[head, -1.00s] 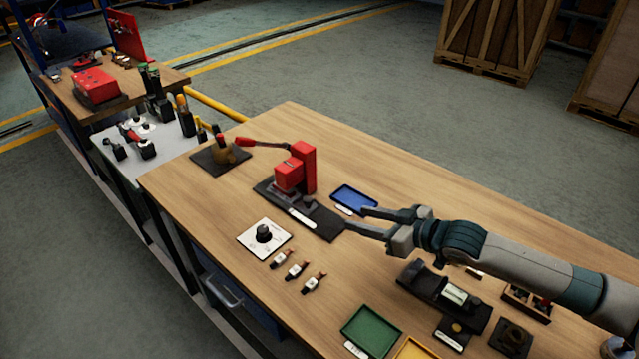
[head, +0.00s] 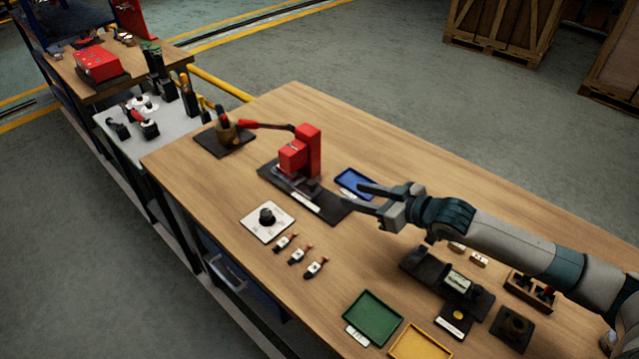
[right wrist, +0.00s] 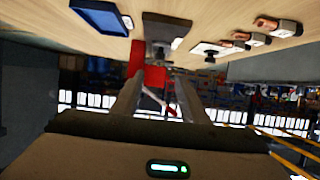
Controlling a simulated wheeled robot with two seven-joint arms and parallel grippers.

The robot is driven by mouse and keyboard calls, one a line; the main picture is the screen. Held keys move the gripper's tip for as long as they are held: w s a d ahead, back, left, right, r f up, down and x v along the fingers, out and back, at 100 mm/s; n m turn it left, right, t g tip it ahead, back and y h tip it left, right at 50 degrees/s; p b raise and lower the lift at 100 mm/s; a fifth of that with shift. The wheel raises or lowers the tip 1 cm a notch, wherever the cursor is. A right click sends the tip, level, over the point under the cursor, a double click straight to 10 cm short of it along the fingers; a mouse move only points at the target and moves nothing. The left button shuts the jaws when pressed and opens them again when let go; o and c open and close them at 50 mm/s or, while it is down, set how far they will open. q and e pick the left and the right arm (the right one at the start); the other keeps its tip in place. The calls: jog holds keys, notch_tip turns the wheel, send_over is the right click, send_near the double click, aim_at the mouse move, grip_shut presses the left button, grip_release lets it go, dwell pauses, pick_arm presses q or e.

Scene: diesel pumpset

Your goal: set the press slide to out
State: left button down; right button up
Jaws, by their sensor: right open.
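The red press (head: 300,152) stands upright on a black base plate (head: 325,207) in the head view. Its grey slide piece (head: 285,187) sits low at the front of the press, beside a white label (head: 306,202). Whether the slide is in or out is too small to tell. My right gripper (head: 353,196) is open and empty, right of the press, above the right end of the base plate and beside the blue tray. In the right wrist view the press (right wrist: 152,76) shows between the open fingers (right wrist: 160,98). My left gripper is not in view.
A blue tray (head: 354,184) lies behind my right gripper's fingers. A white dial plate (head: 258,229) and several small tagged parts (head: 297,255) lie in front of the press. A red-handled lever (head: 260,125) is left of it. Green (head: 372,318) and yellow (head: 418,345) trays lie near the front.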

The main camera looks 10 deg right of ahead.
aim_at(315, 185)
jog(key=p+x, duration=0.3)
jog(key=x, duration=0.9)
jog(key=shift+w+a, duration=0.2)
jog(key=shift+w, duration=0.1)
jog(key=shift+x, duration=1)
jog(key=shift+f, duration=0.1)
jog(key=shift+s, duration=0.1)
grip_shut()
